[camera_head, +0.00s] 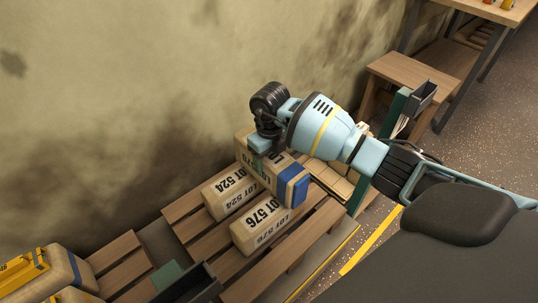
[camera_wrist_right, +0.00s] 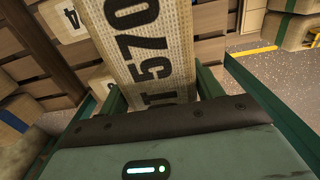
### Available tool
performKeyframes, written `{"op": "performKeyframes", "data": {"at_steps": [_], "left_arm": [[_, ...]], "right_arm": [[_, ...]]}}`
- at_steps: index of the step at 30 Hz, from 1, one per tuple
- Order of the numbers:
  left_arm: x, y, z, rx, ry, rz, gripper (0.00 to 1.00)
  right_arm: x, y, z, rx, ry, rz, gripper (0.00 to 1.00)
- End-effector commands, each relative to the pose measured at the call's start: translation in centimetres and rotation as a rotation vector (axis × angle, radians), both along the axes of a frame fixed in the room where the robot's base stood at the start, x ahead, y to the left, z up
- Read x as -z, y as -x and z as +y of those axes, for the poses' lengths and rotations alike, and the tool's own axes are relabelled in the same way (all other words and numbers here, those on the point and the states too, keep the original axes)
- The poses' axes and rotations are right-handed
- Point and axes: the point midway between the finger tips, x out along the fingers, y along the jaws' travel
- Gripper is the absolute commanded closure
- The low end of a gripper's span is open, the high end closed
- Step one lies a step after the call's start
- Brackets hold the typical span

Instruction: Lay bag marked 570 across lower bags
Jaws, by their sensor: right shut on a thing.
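My right gripper (camera_head: 259,148) points down and is shut on the bag marked 570 (camera_head: 243,140), a tan bag with a blue band at its near right end. In the right wrist view the large 570 print on the bag (camera_wrist_right: 140,45) shows between the green fingers. Two lower bags, LOT 524 (camera_head: 229,191) and LOT 576 (camera_head: 266,223), lie side by side on a wooden pallet (camera_head: 279,265). The held bag is crosswise at their far right ends; whether it touches them cannot be told.
More bags with a yellow-topped item (camera_head: 24,268) are at the lower left. A wooden stool (camera_head: 415,70) and a table (camera_head: 500,12) stand at the upper right. A stained wall (camera_head: 130,100) runs behind the pallet.

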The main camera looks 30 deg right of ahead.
Motion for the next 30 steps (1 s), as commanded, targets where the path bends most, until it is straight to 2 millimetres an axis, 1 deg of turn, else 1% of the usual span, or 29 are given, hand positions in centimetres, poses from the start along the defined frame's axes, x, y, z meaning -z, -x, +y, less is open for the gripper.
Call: {"op": "performKeyframes", "data": {"at_steps": [3, 11, 20, 30], "left_arm": [[0.45, 0.42, 0.16, -0.001, -0.002, 0.01, 1.0], [0.54, 0.88, 0.3, -0.003, -0.005, 0.02, 1.0], [0.51, 0.75, 0.28, -0.003, -0.004, 0.017, 1.0], [0.61, 0.15, 0.19, -0.002, -0.002, 0.006, 1.0]], "right_arm": [[0.21, -0.23, 0.04, 0.0, -0.002, -0.008, 1.0], [0.3, -0.26, 0.04, 0.0, -0.002, -0.01, 1.0], [0.34, -0.26, 0.03, 0.0, -0.002, -0.009, 1.0], [0.77, -0.26, 0.01, 0.0, -0.002, -0.009, 1.0]]}}
